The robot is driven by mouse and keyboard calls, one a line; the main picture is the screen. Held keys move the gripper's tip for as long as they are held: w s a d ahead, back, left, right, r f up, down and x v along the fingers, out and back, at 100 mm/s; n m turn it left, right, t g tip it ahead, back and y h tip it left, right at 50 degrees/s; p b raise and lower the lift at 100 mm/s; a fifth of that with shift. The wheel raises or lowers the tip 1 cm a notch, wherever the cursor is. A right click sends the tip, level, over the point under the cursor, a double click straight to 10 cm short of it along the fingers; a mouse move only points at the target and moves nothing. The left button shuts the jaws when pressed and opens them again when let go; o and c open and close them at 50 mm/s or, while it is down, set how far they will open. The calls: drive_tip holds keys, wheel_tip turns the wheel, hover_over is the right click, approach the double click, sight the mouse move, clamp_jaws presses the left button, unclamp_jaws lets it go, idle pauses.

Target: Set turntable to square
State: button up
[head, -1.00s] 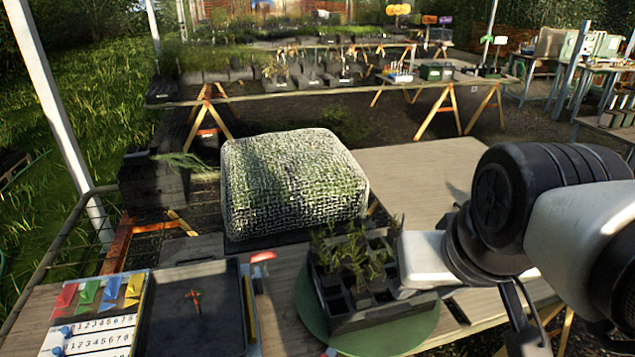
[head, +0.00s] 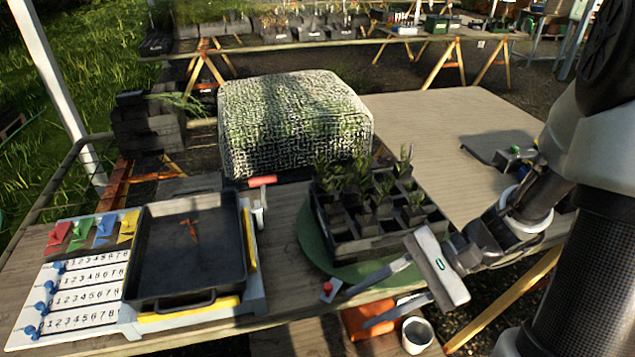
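The turntable is a green disc (head: 310,240) on the wooden bench, right of centre in the head view. A black compartment tray (head: 372,243) with several small leafy plants (head: 345,183) stands on it and hides most of the disc. The tray's front edge slants up to the right; I cannot tell whether it is square to the bench. My gripper (head: 362,306) is in front of the tray, at the bench's near edge. Its two fingers are apart, pointing left, with nothing seen between them.
A mesh-covered block (head: 295,125) stands behind the turntable. On the left are a black shallow tray (head: 195,297), a numbered board (head: 85,300) with blue knobs and coloured tags. A white cup (head: 417,335) and an orange item (head: 370,318) are below the bench edge.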

drive_tip(key=w+d+f+m+t+y+b, duration=0.2)
drive_tip(key=w+f+m+t+b, duration=0.15)
drive_tip(key=f+m+t, duration=0.35)
drive_tip(key=w+d+f+m+t+y+b, duration=0.2)
drive_tip(key=w+d+f+m+t+y, duration=0.15)
drive_tip(key=f+m, duration=0.4)
drive_tip(key=shift+n+t+h, duration=0.25)
drive_tip(key=shift+n+h, duration=0.1)
drive_tip(key=shift+n, duration=0.3)
drive_tip(key=x, duration=0.6)
drive_tip(key=f+b+x, duration=0.1)
drive_tip(key=x, duration=0.5)
drive_tip(key=f+b+x, duration=0.1)
drive_tip(key=x, duration=0.5)
drive_tip(key=shift+a, duration=0.1)
drive_tip(key=shift+c, duration=0.3)
clamp_jaws()
